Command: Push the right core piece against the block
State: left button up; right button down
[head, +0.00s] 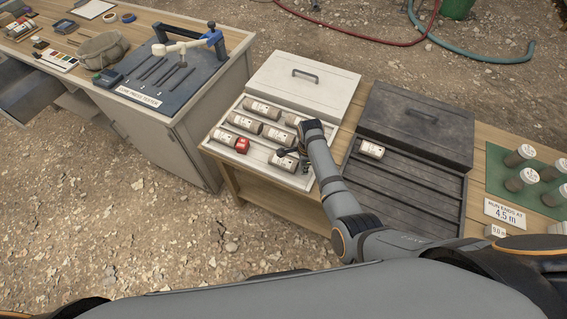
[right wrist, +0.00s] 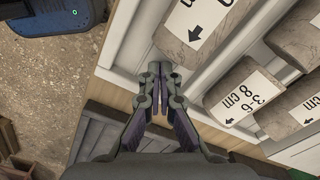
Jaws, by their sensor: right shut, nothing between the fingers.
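The red block (head: 242,146) sits in the front row of the white core box (head: 213,146). A grey core piece with a white label (head: 286,163) lies to its right in the same row, with a gap between them. In the right wrist view the gripper (right wrist: 157,73) is left of a core piece labelled 3-6, 8 cm (right wrist: 240,90). The block is not seen there. My left gripper is not in view.
Several more core pieces (head: 275,134) fill the rows behind. The box's lid with a handle (head: 305,76) stands behind. A dark box (head: 405,190) with one small core piece (head: 371,150) is to the right. A wooden table edge (head: 280,194) runs in front.

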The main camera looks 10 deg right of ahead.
aim_at(283, 159)
jog(key=shift+w+a+b, duration=0.8)
jog(key=shift+a, duration=0.35)
jog(key=shift+w+a+b, duration=0.75)
jog(key=shift+a, duration=0.35)
jog(key=shift+w+a+b, duration=0.5)
jog(key=shift+a+b, duration=0.2)
jog(key=shift+a, duration=0.1)
jog(key=shift+w+a+b, duration=0.45)
jog(key=shift+a+b, duration=0.2)
jog(key=shift+a, duration=0.1)
jog(key=shift+w+a+b, duration=0.4)
jog(key=shift+a+b, duration=0.2)
jog(key=shift+b, duration=0.05)
jog(key=shift+w+a+b, duration=0.4)
jog(key=shift+a+b, duration=0.2)
jog(key=shift+b, duration=0.05)
jog(key=shift+s+d+r+p, duration=0.25)
jog(key=shift+r+p, duration=0.15)
jog(key=shift+p, duration=0.4)
jog(key=p, duration=0.2)
jog(key=s+d+r+p, duration=0.1)
jog(key=p, duration=0.1)
jog(key=shift+s+d, duration=0.15)
jog(key=shift+d, duration=0.1)
jog(key=shift+s+d+r+p, duration=0.1)
jog(key=shift+d+r+p, duration=0.05)
jog(key=shift+p, duration=0.15)
jog(key=shift+d, duration=0.15)
